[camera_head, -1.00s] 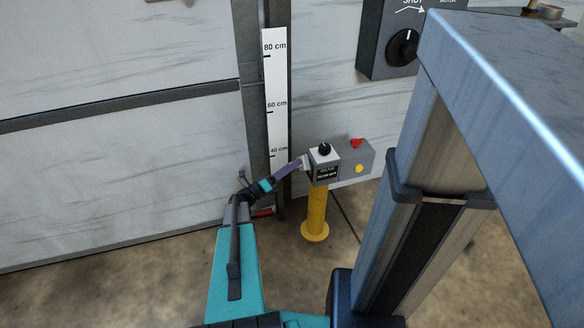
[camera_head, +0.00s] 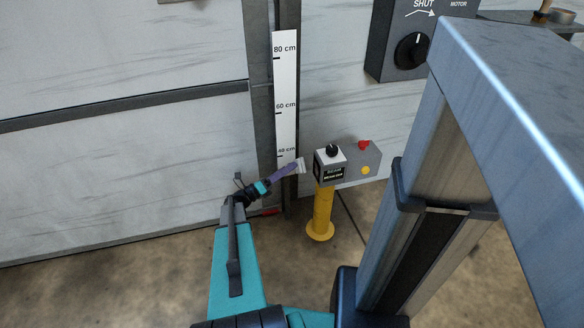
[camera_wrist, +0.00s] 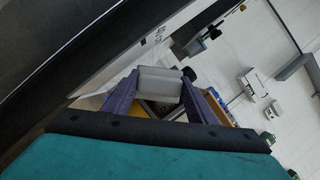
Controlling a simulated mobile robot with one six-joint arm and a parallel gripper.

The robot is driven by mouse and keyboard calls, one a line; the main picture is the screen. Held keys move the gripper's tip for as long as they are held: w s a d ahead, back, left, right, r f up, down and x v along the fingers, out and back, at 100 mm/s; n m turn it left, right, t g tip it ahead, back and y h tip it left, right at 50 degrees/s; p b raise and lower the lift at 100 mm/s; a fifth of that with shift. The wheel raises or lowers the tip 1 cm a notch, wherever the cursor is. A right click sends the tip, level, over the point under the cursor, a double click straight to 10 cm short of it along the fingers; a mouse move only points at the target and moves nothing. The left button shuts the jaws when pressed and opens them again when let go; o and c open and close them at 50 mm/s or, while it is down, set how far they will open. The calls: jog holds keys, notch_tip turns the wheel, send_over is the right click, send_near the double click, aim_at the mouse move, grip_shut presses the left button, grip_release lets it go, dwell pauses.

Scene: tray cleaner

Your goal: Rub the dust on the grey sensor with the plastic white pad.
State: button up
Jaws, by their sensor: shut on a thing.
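The grey sensor (camera_head: 357,163) is a box on a yellow post, with a black knob, a red part, a yellow dot and a dark label on its front left. I cannot make out dust on it. My gripper (camera_head: 296,167) is left of the sensor, with a small gap between them. Its purple fingers are shut on the white pad (camera_head: 301,166). In the wrist view the pad (camera_wrist: 158,82) sits between the two fingertips and hides most of what lies behind it.
The yellow post (camera_head: 321,212) stands on the floor. A height scale (camera_head: 286,90) runs up the door frame behind my gripper. A dark control box (camera_head: 408,42) with a knob hangs on the wall above. Open floor lies at the left front.

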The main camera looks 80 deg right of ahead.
jog(key=shift+w+a, duration=0.35)
jog(key=shift+w, duration=0.3)
jog(key=shift+w, duration=0.1)
jog(key=w, duration=0.1)
jog(key=w+a+p, duration=0.1)
jog(key=shift+w+a, duration=0.1)
jog(key=shift+w, duration=0.2)
jog(key=shift+r, duration=0.15)
notch_tip(320, 180, up, 21)
jog(key=p, duration=2.1)
jog(key=shift+r+p, duration=0.45)
jog(key=shift+p, duration=0.25)
jog(key=shift+s+f, duration=0.1)
jog(key=shift+s, duration=0.4)
